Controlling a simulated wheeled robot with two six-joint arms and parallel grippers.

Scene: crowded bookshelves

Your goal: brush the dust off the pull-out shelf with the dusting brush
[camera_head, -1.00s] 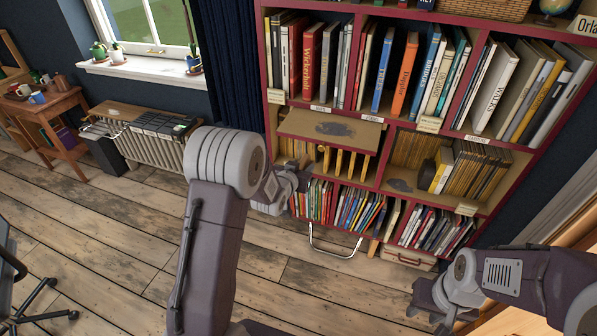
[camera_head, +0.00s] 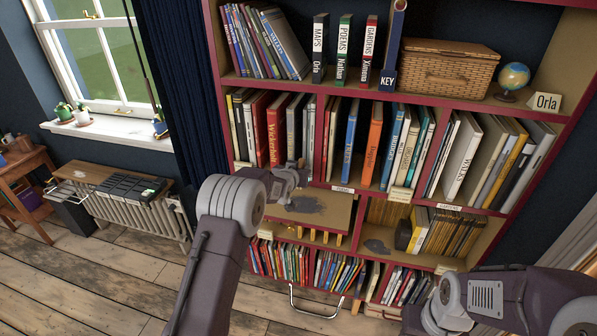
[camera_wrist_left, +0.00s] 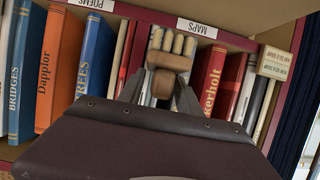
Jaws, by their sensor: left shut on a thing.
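The pull-out shelf (camera_head: 338,209) is a tan board sticking out below the middle row of books, with a dark grey dust patch (camera_head: 302,204) on it. My left gripper (camera_head: 290,178) shows at the shelf's left rear, in front of the books. In the left wrist view it is shut on the dusting brush (camera_wrist_left: 170,58), which has a brown wooden body and pale bristle tufts pointing toward the bookcase. I cannot tell whether the bristles touch anything. In the head view the brush is not clearly visible. My right gripper (camera_head: 436,318) is at the lower right, its jaws unclear.
Books fill the red-framed bookcase around the shelf. Another dust patch (camera_head: 376,247) lies in the compartment to the right. A wicker basket (camera_head: 446,68) and a globe (camera_head: 513,77) stand on top. A metal handle (camera_head: 318,309) sticks out below. The floor at left is open.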

